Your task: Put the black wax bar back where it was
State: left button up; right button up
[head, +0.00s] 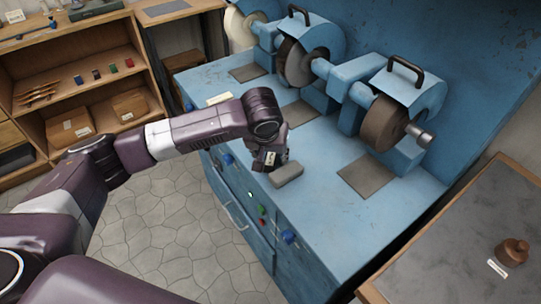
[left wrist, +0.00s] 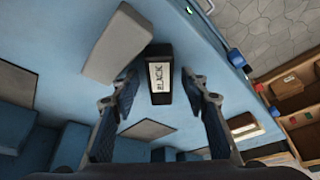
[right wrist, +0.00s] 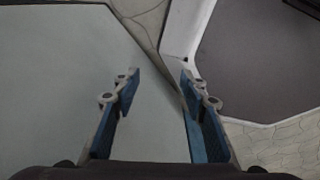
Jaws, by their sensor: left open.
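The black wax bar (left wrist: 160,92) has a white label reading BLACK. In the left wrist view it is on the blue bench top, between and just beyond the fingertips of my left gripper (left wrist: 159,80). That gripper is open, with a finger on each side of the bar; I cannot tell whether either touches it. In the head view my left gripper (head: 268,163) is low over the front edge of the blue bench (head: 232,87) and hides most of the bar. My right gripper (right wrist: 158,78) is open and empty above a plain grey surface, seen only in the right wrist view.
A grey block (head: 288,175) lies right beside the bar; it also shows in the left wrist view (left wrist: 118,45). Grinding wheels (head: 384,123) stand behind on the bench. A wooden shelf (head: 70,92) at left holds several small coloured bars (head: 113,68). A right-hand table carries a brown object (head: 512,252).

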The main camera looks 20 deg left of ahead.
pick_arm(q)
jog(key=v, duration=1.2)
